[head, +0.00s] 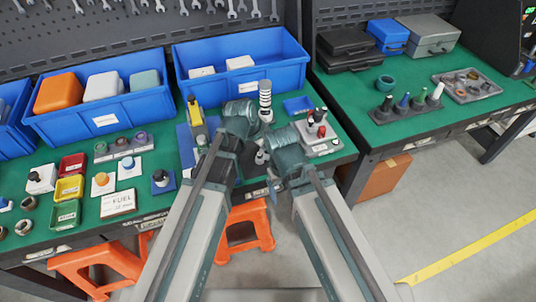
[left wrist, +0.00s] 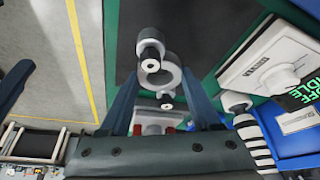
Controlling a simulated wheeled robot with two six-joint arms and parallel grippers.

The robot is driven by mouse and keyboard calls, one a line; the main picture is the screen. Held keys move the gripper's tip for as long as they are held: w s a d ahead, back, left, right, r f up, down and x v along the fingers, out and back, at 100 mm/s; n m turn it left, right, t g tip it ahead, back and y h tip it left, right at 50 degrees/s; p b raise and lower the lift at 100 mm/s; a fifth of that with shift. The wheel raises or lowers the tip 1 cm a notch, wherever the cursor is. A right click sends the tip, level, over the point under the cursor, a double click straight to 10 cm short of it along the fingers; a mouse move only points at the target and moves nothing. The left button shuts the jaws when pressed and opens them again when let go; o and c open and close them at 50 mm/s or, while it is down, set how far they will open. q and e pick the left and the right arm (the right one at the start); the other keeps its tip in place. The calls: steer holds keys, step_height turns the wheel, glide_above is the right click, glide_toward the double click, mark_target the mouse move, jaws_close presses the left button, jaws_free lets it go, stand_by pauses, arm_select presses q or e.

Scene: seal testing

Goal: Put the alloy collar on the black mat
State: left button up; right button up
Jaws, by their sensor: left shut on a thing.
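In the left wrist view my left gripper (left wrist: 160,84) is shut on a grey ring-shaped piece, the alloy collar (left wrist: 176,76), which sits between its two dark fingers. Small pale cylindrical parts show in front of and below the collar. The black mat (left wrist: 205,32) is the dark surface beyond the collar, edged by green table top. I cannot tell the collar's height above it. In the head view my left wrist (head: 240,122) hides most of that spot.
A black-and-white striped post (head: 265,100) stands just behind my wrists. A grey block with knobs (head: 318,135) is to the right. Blue bins (head: 242,68) line the back. Several small parts and trays fill the left of the green table. Orange stools (head: 247,228) stand below.

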arm_select(q)
steer(key=shift+f+b, duration=0.9)
steer(key=shift+f, duration=0.3)
steer(key=shift+f, duration=0.1)
steer(key=shift+f, duration=0.15)
steer(key=o, duration=1.3)
steer(key=shift+r, duration=0.25)
steer(key=shift+s+a+r+p, duration=0.15)
steer(key=shift+r+p, duration=0.35)
steer(key=shift+p, duration=0.05)
steer(key=p+v, duration=1)
steer(key=v, duration=0.1)
steer(key=shift+s, duration=0.1)
